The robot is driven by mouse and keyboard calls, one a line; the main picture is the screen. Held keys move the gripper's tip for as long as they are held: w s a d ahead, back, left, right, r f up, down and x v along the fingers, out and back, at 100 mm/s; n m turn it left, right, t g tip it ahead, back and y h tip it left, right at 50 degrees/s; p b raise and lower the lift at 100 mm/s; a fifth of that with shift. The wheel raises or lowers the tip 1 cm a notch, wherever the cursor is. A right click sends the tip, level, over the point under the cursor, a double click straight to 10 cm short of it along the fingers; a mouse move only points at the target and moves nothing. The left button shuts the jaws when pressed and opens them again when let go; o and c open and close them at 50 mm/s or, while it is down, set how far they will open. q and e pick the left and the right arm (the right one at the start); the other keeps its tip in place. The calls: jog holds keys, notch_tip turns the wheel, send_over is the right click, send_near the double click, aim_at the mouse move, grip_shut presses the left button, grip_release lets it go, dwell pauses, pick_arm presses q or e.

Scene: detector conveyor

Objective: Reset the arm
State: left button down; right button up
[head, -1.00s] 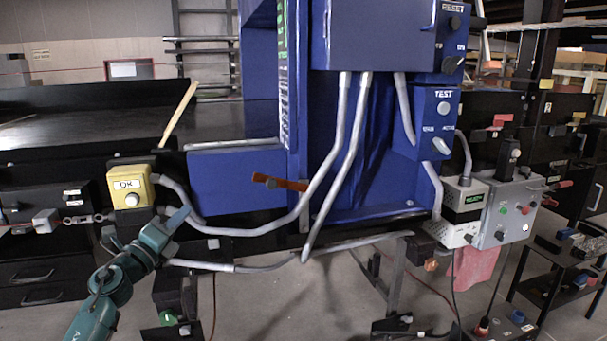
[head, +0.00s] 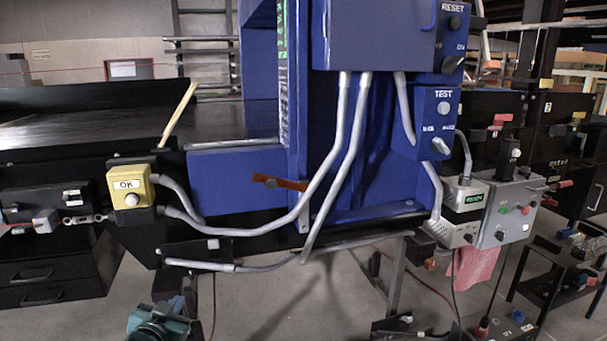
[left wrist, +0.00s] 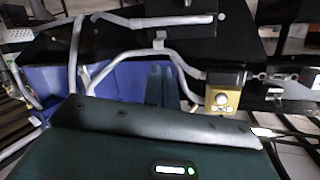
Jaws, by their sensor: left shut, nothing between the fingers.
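My left gripper (head: 184,287) is low at the bottom left of the head view, below the conveyor edge, with the teal wrist under it. It is shut and empty; its fingers also show in the left wrist view (left wrist: 162,85), partly hidden by my dark wrist housing. The yellow OK button box (head: 130,187) is above and left of it, apart from it. The box also shows inverted in the left wrist view (left wrist: 222,99). My right gripper is in neither view.
A blue detector frame (head: 235,180) stands in the middle, with grey conduits (head: 340,150) in front. RESET (head: 452,25) and TEST (head: 442,105) panels are at upper right. A grey control box (head: 505,210) sits at right. Open floor (head: 290,300) lies below.

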pick_arm(q)
jog(key=s+d+f+g+h, duration=0.1)
jog(key=s+d+f, duration=0.3)
jog(key=s, duration=0.6)
jog(key=s+d+f+g+h, duration=0.1)
jog(key=s+d+f, duration=0.4)
jog(key=s, duration=0.6)
jog(key=s+d+f+g+h, duration=0.1)
jog(key=s+d+f, duration=0.3)
jog(key=s, duration=0.6)
jog(key=shift+s+d+f+n+g, duration=0.15)
jog(key=shift+d+f+n+g, duration=0.15)
jog(key=shift+d+g, duration=0.45)
jog(key=shift+a, duration=0.1)
